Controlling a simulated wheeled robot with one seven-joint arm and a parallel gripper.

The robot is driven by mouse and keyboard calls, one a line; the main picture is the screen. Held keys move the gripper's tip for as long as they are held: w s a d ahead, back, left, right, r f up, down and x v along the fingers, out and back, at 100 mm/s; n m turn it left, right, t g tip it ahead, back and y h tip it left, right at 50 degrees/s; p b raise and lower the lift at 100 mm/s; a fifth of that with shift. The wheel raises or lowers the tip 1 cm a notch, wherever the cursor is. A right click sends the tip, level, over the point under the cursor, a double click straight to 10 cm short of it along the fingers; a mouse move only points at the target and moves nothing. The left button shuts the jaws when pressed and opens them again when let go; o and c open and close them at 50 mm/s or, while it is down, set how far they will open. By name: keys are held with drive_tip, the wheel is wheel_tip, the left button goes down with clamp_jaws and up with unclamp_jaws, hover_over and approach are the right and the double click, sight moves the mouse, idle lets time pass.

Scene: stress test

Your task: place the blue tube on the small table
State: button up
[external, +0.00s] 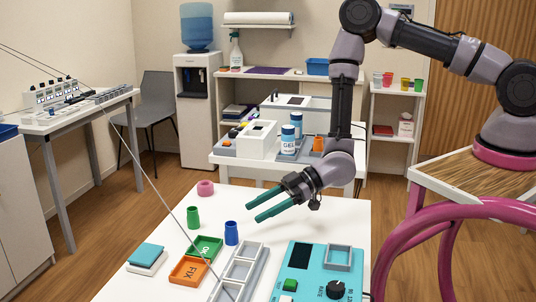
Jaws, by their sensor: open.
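The blue tube (231,233) stands upright on the white table (320,216) in the foreground, right of a green tube (194,218). My gripper (251,213) has two teal fingers, apart and empty, pointing left and slightly down. In the picture its fingertips are just above and right of the blue tube. They look raised over the table, but the exact height and distance cannot be told. Which table is the small one is not clear from this view.
A second white table (240,163) behind holds GEL jars (288,140) and boxes. Pink tubing (440,215) curves at right.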

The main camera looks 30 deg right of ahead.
drive_tip(key=shift+v, duration=1.9)
drive_tip(key=w+d+r+m+t+h, duration=0.5)
drive_tip(key=w+d+r+h, duration=0.2)
drive_tip(key=w+d+r, duration=1.05)
drive_tip(key=w+d+r+m+h, duration=0.1)
drive_tip(key=d+r+m+h, duration=0.15)
drive_tip(key=d+r, duration=0.5)
drive_tip(key=s+d+r+m+h, duration=0.1)
drive_tip(key=s+d+r+m, duration=0.3)
drive_tip(key=d, duration=0.6)
drive_tip(key=s+d+r+m+h, duration=0.2)
drive_tip(key=s+d+r+m, duration=0.3)
drive_tip(key=s+d+r, duration=0.3)
wheel_tip(320, 180, up, 3)
drive_tip(key=shift+s+d+r+t, duration=0.3)
drive_tip(key=shift+s+d, duration=0.1)
drive_tip(key=shift+d, duration=0.65)
drive_tip(key=shift+o, duration=0.6)
drive_tip(key=s+d+r+m, duration=0.1)
drive_tip(key=s+m, duration=0.1)
drive_tip(key=s, duration=0.3)
drive_tip(key=s+d+r+m, duration=0.1)
drive_tip(key=s+r+m, duration=0.1)
drive_tip(key=s, duration=0.4)
drive_tip(key=shift+s+d+y, duration=0.25)
drive_tip(key=shift+d+y, duration=0.1)
drive_tip(key=shift+d, duration=0.05)
